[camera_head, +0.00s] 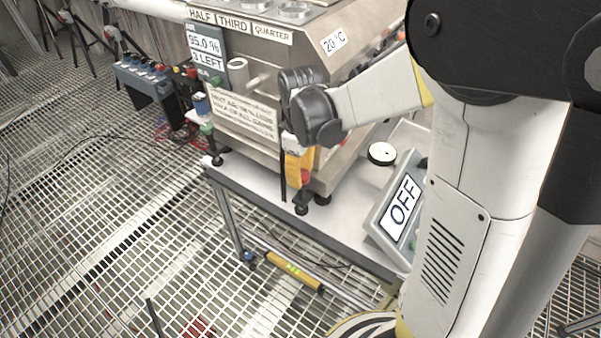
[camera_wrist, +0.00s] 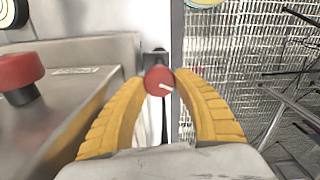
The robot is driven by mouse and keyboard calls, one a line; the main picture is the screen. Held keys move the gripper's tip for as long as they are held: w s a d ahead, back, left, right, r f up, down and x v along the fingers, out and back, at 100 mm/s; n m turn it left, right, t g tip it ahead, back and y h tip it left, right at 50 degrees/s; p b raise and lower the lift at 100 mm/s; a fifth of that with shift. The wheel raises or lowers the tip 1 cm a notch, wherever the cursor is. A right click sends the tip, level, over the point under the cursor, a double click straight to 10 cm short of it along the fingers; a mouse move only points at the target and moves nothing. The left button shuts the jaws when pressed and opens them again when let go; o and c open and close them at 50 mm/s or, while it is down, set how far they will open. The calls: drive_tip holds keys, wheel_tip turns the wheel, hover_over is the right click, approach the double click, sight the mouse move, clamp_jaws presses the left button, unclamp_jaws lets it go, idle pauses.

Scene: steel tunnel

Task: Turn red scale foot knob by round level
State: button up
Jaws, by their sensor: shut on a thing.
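The red scale foot knob (camera_wrist: 158,80) has a white pointer line that points to the right and slightly down in the wrist view. My gripper (camera_wrist: 160,77) is shut on it, with one yellow fingertip at each side. In the head view my gripper (camera_head: 298,168) points down at the machine's lower front corner, and the knob is mostly hidden there. A round white disc with a black rim (camera_head: 382,153), perhaps the round level, lies on the table right of the machine. Its bubble is too small to read.
The steel machine (camera_head: 245,115) stands on a white table (camera_head: 260,187). A larger red knob (camera_wrist: 18,75) is left of my fingers in the wrist view. An OFF display (camera_head: 402,205) stands at the table's right. A yellow spirit level (camera_head: 292,271) lies below.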

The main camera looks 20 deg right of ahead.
drive_tip(key=shift+s+n, duration=0.1)
drive_tip(key=shift+n, duration=2.4)
drive_tip(key=o, duration=0.9)
wheel_tip(320, 180, up, 12)
